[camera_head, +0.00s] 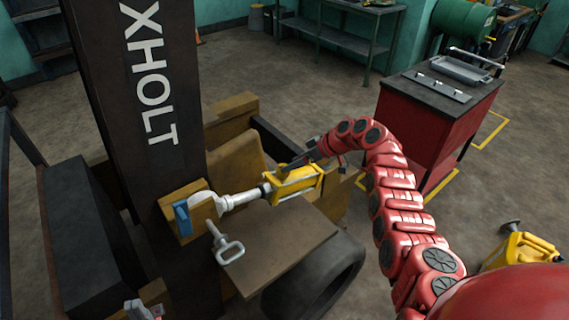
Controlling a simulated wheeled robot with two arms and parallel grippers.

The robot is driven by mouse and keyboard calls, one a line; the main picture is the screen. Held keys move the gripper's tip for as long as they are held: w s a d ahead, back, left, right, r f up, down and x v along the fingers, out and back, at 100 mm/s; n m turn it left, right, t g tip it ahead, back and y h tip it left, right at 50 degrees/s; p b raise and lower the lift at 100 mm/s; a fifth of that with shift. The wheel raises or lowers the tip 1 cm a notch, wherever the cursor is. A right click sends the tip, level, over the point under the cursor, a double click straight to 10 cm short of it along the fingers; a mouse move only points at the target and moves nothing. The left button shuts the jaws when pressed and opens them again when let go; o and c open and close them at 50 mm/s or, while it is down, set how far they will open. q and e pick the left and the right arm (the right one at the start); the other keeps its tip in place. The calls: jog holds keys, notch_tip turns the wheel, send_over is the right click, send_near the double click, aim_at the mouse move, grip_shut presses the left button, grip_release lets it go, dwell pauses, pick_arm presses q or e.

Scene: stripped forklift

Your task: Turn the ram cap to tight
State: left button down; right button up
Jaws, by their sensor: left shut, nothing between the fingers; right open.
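The ram is a yellow cylinder (295,183) with a silver rod (242,197), lying nearly level on the forklift's brown body. A dark and silver collar (267,189) is at its rod end; I cannot tell for certain whether this is the cap. The rod runs left to a pale bracket beside a blue block (182,219). My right gripper (291,166) is open at the upper side of the yellow cylinder; whether it touches is unclear. My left gripper (142,309) shows only partly at the bottom edge, shut and empty, well away from the ram.
A grey shackle-like handle (228,248) lies on the brown plate (275,245) below the rod. The dark mast (150,100) stands at left, a black tyre (325,285) below. A red cabinet (435,115) and a yellow can (520,250) stand at right. Open floor lies behind.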

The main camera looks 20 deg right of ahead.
jog(key=x, duration=0.4)
jog(key=shift+s+f, duration=0.1)
jog(key=shift+w+a+f, duration=0.1)
jog(key=shift+w+f, duration=0.1)
jog(key=shift+w, duration=0.05)
grip_shut()
